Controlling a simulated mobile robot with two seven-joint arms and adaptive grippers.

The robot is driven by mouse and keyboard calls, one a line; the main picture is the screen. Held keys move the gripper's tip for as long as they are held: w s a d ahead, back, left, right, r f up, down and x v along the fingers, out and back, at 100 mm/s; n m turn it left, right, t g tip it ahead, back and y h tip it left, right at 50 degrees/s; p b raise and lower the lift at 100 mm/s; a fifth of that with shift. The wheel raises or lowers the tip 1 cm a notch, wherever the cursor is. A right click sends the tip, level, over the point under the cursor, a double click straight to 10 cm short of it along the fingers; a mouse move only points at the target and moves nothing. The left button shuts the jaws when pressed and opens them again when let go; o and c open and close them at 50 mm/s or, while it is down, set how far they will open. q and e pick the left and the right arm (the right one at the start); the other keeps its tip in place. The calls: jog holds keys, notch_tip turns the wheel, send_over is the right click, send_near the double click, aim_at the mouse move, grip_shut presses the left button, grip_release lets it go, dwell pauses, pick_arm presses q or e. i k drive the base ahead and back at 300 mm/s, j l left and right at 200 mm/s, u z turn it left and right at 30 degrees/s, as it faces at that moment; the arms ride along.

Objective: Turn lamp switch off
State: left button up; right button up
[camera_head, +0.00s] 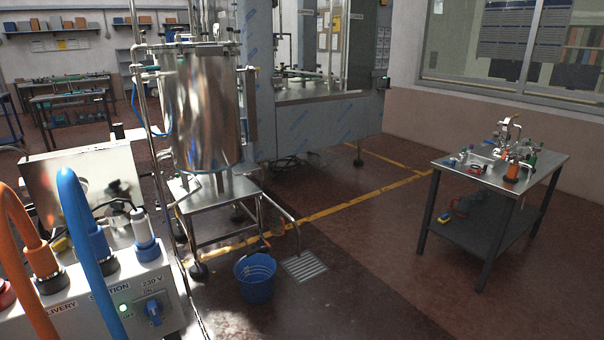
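At the lower left stands a light grey control box (80,308) with "SUCTION", "230 V", "ON" and "OFF" printed on its front. A blue rotary switch (154,312) sits on this front near its right end. The knob looks roughly upright, but its exact setting is too small to tell. A small green light (124,308) glows to the left of the switch. I see no switch labelled as a lamp switch. Neither of my grippers is in view.
Thick orange (22,260) and blue (82,245) hoses arch over the box's left part. A steel tank (203,110) stands behind it. A blue bucket (255,280) and floor drain (304,266) lie right of the box. A steel cart (545,168) stands far right, with open floor between.

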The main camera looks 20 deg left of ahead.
aim_at(154, 308)
jog(key=i+l+u, duration=0.2)
jog(key=u, duration=0.3)
jog(key=i+l+u, duration=0.15)
jog(key=l+u, duration=0.35)
